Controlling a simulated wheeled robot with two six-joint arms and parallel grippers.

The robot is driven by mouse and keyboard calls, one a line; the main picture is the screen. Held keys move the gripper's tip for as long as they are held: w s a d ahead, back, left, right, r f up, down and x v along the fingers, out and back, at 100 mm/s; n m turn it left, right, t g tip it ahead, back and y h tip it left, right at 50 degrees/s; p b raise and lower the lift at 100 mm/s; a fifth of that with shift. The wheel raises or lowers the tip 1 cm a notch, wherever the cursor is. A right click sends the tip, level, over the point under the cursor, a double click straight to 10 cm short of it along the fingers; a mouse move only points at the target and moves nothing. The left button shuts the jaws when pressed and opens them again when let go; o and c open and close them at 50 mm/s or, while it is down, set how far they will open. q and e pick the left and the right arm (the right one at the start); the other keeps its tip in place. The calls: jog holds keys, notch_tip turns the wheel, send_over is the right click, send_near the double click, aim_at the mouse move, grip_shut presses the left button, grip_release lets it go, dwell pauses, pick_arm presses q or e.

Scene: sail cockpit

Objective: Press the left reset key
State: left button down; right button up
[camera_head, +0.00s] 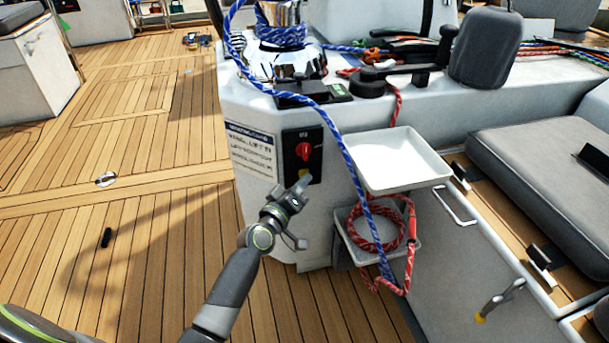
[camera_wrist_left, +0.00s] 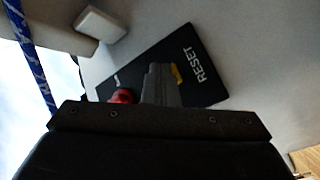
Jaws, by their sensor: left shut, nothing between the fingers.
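A black switch panel (camera_head: 316,145) with a red rotary knob (camera_head: 304,151) is set in the white cockpit wall. A yellow key (camera_head: 304,174) shows low on the panel, partly covered by my gripper. My left gripper (camera_head: 303,184) is shut and empty, its tips in front of the panel's lower part. In the left wrist view the panel (camera_wrist_left: 205,95) carries the word RESET beside the yellow key (camera_wrist_left: 176,75). The shut fingers (camera_wrist_left: 160,75) lie right beside that key; I cannot tell whether they touch it. The red knob (camera_wrist_left: 124,96) is partly hidden behind my gripper.
A blue rope (camera_head: 345,150) hangs from the winch (camera_head: 288,50) just right of the panel. A white tray (camera_head: 398,160) juts out to the right, above a coiled red rope (camera_head: 372,228). A printed label (camera_head: 251,149) is left of the panel. The teak deck (camera_head: 130,240) at left is mostly clear.

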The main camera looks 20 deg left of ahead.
pick_arm(q)
jog(key=shift+s+d, duration=0.45)
jog(key=shift+s, duration=0.25)
jog(key=s+d, duration=0.1)
jog(key=s, duration=0.1)
jog(key=s+d, duration=0.1)
jog(key=s, duration=0.1)
jog(key=shift+d, duration=0.4)
dwell(0.6)
